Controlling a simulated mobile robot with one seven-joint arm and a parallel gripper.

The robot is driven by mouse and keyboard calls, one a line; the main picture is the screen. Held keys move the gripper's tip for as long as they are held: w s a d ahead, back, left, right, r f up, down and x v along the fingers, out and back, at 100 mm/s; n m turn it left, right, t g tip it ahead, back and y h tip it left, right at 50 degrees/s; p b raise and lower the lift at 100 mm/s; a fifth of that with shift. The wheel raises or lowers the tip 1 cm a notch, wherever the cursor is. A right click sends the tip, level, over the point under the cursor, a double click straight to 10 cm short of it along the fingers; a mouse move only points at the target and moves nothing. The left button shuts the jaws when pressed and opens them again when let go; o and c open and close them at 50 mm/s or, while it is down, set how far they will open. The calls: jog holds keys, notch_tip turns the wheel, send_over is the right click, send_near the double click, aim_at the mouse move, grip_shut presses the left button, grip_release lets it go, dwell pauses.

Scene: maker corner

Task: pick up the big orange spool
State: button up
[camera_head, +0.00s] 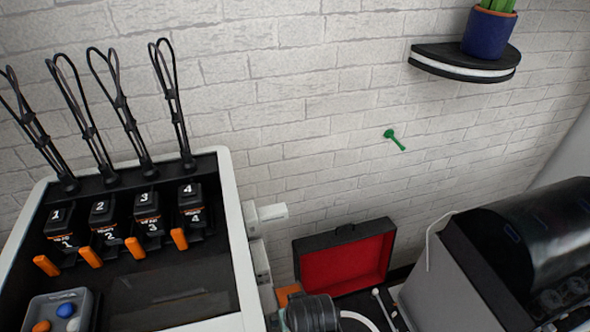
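No big orange spool can be made out for certain in the head view. A small orange patch (287,293) shows low in the middle, mostly hidden behind a dark rounded object (312,314) at the bottom edge. I cannot tell what the orange patch belongs to. My gripper is not in view.
A white-framed black unit (242,258) with numbered modules, orange levers and black looped cables fills the left. An open red-lined case (345,264) stands by the wall. A grey-and-black machine (450,290) fills the right. A shelf (465,63) holds a blue pot (487,34).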

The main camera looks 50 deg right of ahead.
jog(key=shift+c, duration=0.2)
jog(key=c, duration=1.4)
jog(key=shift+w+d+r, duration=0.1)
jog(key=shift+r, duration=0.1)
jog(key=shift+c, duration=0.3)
